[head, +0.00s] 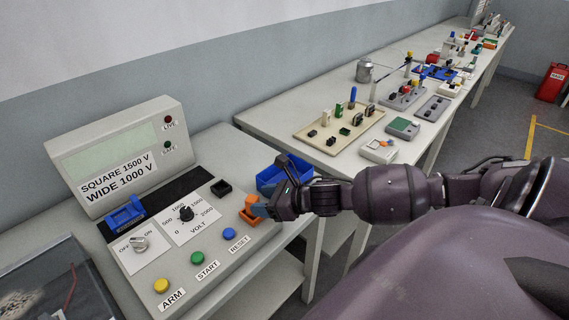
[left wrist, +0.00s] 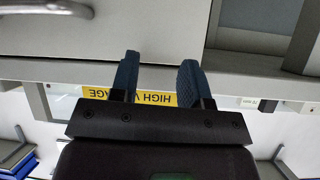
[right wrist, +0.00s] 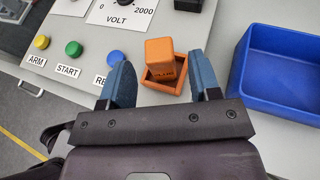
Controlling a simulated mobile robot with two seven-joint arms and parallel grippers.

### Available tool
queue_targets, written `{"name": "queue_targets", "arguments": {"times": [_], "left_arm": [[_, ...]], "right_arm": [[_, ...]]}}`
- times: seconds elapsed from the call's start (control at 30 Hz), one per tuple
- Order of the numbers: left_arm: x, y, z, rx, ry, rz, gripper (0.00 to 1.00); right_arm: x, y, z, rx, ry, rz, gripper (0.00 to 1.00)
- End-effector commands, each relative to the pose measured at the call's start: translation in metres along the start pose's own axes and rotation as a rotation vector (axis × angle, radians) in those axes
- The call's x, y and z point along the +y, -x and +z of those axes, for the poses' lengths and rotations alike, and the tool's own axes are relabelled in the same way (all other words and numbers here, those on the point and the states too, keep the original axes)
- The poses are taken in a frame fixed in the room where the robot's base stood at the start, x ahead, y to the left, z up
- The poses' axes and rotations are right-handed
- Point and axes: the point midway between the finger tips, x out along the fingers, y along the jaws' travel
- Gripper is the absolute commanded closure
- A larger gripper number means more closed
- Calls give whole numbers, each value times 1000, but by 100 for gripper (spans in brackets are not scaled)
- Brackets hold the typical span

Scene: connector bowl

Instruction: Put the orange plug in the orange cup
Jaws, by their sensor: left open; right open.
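The orange plug (right wrist: 160,56), a block with dark lettering, stands upright in the orange cup (right wrist: 150,84), a square open box, as it looks in the right wrist view. In the head view the plug (head: 250,201) and cup (head: 245,217) are at the right edge of the console, partly hidden by my gripper. My right gripper (right wrist: 161,66) is open, its blue fingers on either side of the plug and cup, apart from the plug. It also shows in the head view (head: 262,208). My left gripper (left wrist: 160,66) is open and empty, facing a grey surface.
A blue bin (right wrist: 283,75) stands right of the cup. The console has a black cup (head: 221,188), a blue holder (head: 125,213), a volt dial (head: 186,213) and yellow, green and blue buttons. A far table (head: 290,120) holds several parts.

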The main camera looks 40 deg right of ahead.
Motion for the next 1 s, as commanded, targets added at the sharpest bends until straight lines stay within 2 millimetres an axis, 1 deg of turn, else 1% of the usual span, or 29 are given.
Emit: {"name": "queue_targets", "arguments": {"times": [0.03, 0.1, 0.3, 0.5, 0.67, 0.77, 0.83, 0.97, 1.0], "left_arm": [[0, 0, 0, -1, 0, 0, 57], [0, 0, 1, -1, 0, 0, 57], [0, 1, 2, -4, 0, 0, 57], [0, 2, 4, -7, 1, -1, 57], [0, 2, 4, -7, 1, -1, 57], [0, 2, 4, -7, 1, -1, 57], [0, 2, 4, -7, 1, -1, 57], [0, 2, 4, -7, 0, -1, 57], [0, 1, 3, -7, 0, -1, 57]], "right_arm": [[0, 9, -1, 3, 0, -1, 43], [0, 20, -1, 2, 0, 0, 43], [0, 46, -1, 2, 0, 0, 43], [0, 60, 0, 0, -1, 0, 43], [1, 65, -2, -2, -24, -3, 43], [6, 63, -8, -11, -136, -14, 43], [11, 60, -17, -22, -283, -29, 43], [24, 55, -39, -55, -655, -67, 43], [28, 54, -46, -67, -775, -80, 43]]}}
